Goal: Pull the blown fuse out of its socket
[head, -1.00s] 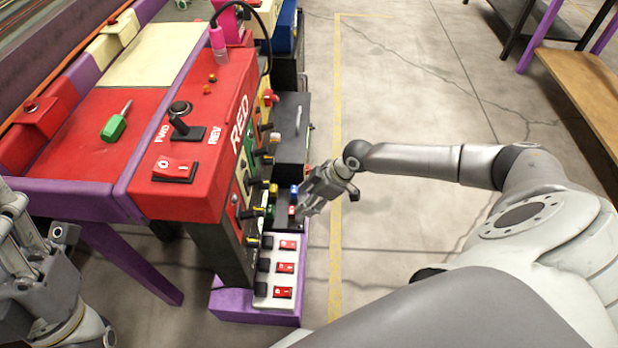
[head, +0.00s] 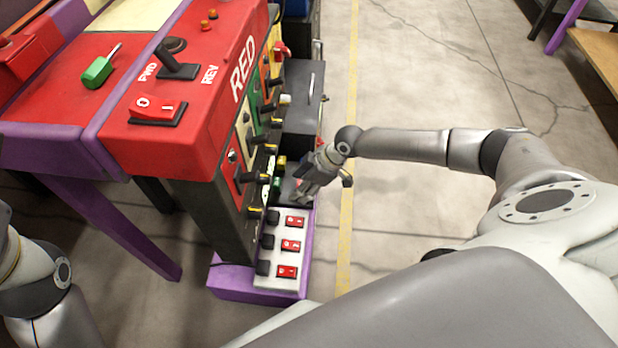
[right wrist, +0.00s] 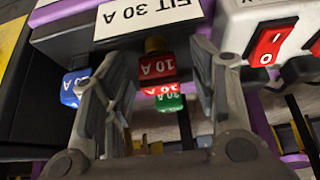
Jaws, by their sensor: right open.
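In the right wrist view a red fuse (right wrist: 158,67) marked 10 A, lettering upside down, stands at a dark box beside a white label (right wrist: 150,14) reading FIT 30 A. My right gripper (right wrist: 158,52) is open, one finger on each side of this fuse; I cannot tell whether they touch it. A green fuse (right wrist: 170,102) marked 30 A, another red one partly hidden behind the first, and a blue fuse (right wrist: 75,88) show beyond. I cannot tell from its look which fuse is blown. In the head view my right gripper (head: 306,190) covers most of the fuse area. My left gripper is out of view.
A white panel with red rocker switches (head: 290,246) lies just in front of my right gripper, on a purple base (head: 228,277). Levers (head: 262,177) on the red console's side stand close on the left. The floor to the right is clear.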

